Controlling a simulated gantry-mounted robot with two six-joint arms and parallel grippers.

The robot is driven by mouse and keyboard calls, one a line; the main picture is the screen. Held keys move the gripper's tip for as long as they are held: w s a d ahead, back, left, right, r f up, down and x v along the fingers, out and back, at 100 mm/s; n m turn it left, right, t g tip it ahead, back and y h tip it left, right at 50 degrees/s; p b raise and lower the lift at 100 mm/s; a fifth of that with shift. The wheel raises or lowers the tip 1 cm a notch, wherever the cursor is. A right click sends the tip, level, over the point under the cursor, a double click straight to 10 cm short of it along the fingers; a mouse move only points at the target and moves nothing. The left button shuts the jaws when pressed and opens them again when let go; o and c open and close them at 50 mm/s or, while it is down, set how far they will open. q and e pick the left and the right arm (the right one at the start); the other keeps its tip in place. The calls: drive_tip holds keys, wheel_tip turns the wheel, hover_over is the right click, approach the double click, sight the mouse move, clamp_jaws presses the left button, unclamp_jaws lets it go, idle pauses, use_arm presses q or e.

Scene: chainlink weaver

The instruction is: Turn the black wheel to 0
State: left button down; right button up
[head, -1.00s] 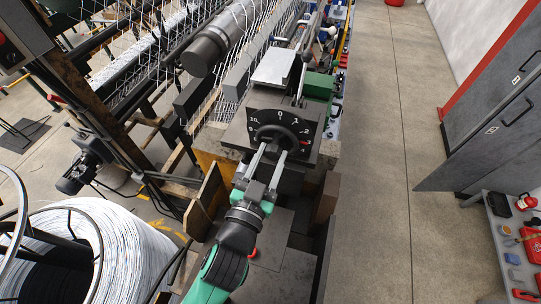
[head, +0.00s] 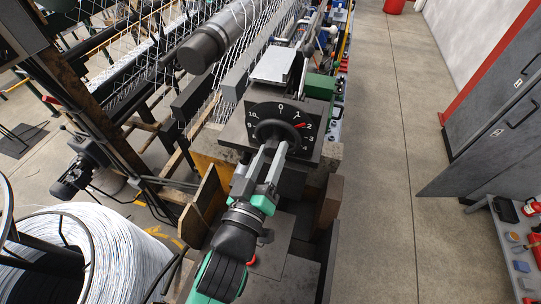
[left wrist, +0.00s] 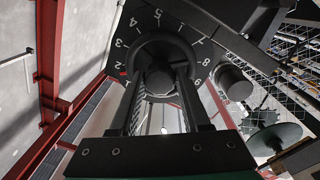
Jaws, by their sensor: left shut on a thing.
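The black wheel (head: 276,125) sits on a dark dial plate with white numbers, on a machine at the centre of the head view. Its red pointer (head: 300,125) stands close to the 2. The 0 (head: 281,106) is at the top of the dial. My left gripper (head: 272,150) reaches up from below and is shut on the wheel. In the left wrist view, my gripper's fingers (left wrist: 160,88) meet the wheel (left wrist: 160,42) at its middle, and the red pointer (left wrist: 123,73) is by the 2. The fingers hide the wheel's lower part. My right gripper is not in view.
A grey motor cylinder (head: 206,47) and wire mesh lie behind and left of the dial. A big white wire coil (head: 115,260) stands at the lower left. Wooden boards (head: 203,207) stand beside my left arm. The floor on the right is clear up to grey cabinets.

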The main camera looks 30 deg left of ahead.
use_arm(q)
drive_tip(key=n, duration=0.4)
drive_tip(key=shift+n, duration=0.4)
drive_tip(key=shift+d+n+y, duration=0.1)
drive_tip(key=shift+n+y, duration=0.3)
drive_tip(key=shift+n, duration=2.3)
drive_tip(key=shift+c, duration=1.9)
unclamp_jaws()
